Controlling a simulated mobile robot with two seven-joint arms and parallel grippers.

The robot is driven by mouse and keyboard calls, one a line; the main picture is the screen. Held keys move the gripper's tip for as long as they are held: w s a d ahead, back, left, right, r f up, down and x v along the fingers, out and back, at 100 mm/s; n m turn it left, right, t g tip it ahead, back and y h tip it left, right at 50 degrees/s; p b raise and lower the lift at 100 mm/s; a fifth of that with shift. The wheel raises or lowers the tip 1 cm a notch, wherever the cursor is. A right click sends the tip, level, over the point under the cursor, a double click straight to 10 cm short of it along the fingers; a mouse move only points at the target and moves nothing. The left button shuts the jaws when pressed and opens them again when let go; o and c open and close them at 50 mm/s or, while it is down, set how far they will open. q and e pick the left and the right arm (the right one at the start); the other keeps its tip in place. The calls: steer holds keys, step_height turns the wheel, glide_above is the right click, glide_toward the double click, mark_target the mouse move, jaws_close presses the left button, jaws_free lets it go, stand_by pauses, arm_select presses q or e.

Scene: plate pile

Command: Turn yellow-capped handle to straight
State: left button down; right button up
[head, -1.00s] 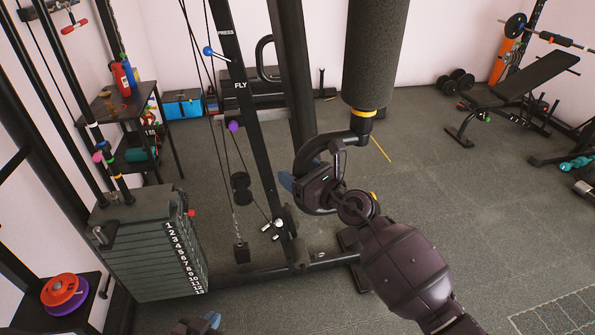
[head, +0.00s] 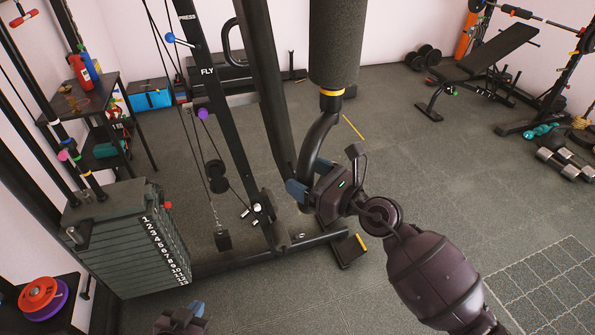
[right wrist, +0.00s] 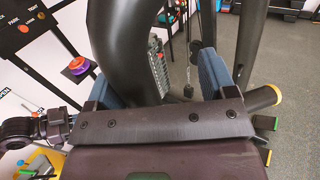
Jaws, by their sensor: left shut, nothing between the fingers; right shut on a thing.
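A curved black tube (head: 316,137) runs down-left from the ring. My right gripper (head: 308,188) is shut on the tube's lower part; its blue pads lie on either side of the black tube (right wrist: 122,50) in the right wrist view. The tube's lower end is hidden by the gripper. My left gripper (head: 193,312) is low at the bottom edge, shut and empty, far from the handle.
The machine's black post (head: 268,90) stands just left of the handle. A numbered weight stack (head: 125,240) is at left, with a black foot (head: 347,248) on the floor below my right gripper. Open floor (head: 420,180) lies to the right.

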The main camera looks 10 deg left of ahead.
steer(key=shift+w+d+r, duration=0.1)
steer(key=shift+w+d, duration=0.15)
steer(key=shift+w, duration=0.05)
steer(key=shift+s+d, duration=0.1)
steer(key=shift+s, duration=0.05)
steer(key=b+v, duration=0.1)
steer(key=v, duration=1.1)
steer(key=shift+f, duration=0.2)
stand_by(0.9)
steer(key=shift+c, duration=0.4)
